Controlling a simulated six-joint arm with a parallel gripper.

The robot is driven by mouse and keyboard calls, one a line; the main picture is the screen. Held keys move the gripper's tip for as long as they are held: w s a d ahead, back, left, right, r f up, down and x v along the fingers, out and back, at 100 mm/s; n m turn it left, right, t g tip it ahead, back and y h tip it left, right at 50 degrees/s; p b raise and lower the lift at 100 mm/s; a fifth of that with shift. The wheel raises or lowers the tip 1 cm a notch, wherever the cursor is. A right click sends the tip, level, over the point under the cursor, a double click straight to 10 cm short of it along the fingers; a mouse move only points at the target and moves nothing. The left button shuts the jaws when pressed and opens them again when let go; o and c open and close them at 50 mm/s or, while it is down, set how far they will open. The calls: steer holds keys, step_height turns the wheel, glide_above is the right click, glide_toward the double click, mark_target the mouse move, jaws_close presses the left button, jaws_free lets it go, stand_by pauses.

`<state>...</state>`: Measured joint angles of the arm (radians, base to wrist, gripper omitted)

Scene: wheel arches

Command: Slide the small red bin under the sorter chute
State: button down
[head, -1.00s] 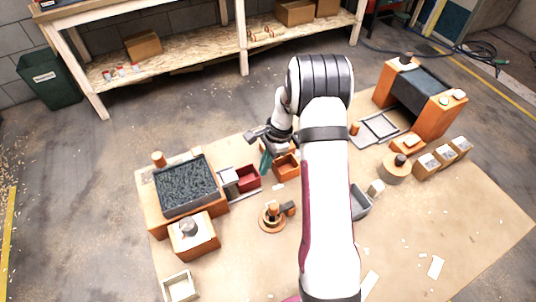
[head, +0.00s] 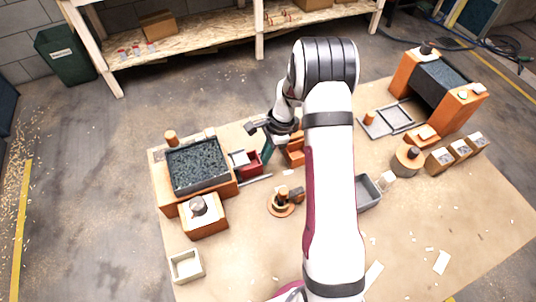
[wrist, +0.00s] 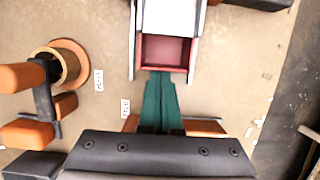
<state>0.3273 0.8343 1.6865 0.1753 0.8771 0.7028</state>
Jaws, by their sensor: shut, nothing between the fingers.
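The small red bin (head: 252,167) sits between two pale rails at the right side of the sorter (head: 196,168). The white sorter chute (head: 239,158) is just left of it and seems to cover its far part. In the wrist view the bin (wrist: 165,54) shows an empty front part, with the chute (wrist: 168,14) beyond it. My gripper (head: 266,152) is shut and empty. In the wrist view its teal fingertips (wrist: 160,78) are at the bin's near wall; they look touching.
An orange bin (head: 295,151) stands just right of my gripper, partly hidden by my arm. An orange post with a handle (head: 283,198) stands in front. A grey tray (head: 368,193) lies right of my arm.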

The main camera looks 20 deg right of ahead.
steer(key=s+d+r+m+h, duration=0.1)
steer(key=d+r+m+h, duration=0.2)
steer(key=r, duration=0.7)
steer(key=shift+n, duration=0.6)
steer(key=f, duration=0.3)
steer(key=d+f, duration=0.1)
steer(key=f, duration=0.6)
steer(key=shift+s+d+f, duration=0.15)
steer(key=shift+s+d, duration=0.05)
steer(key=shift+s, duration=0.05)
steer(key=a, duration=0.2)
steer(key=shift+w+a+r, duration=0.2)
steer(key=shift+w+a, duration=0.1)
steer(key=shift+a, duration=0.1)
steer(key=shift+w+a, duration=0.1)
steer(key=shift+a, duration=0.45)
steer(key=shift+w+a, duration=0.1)
steer(key=shift+a, duration=0.85)
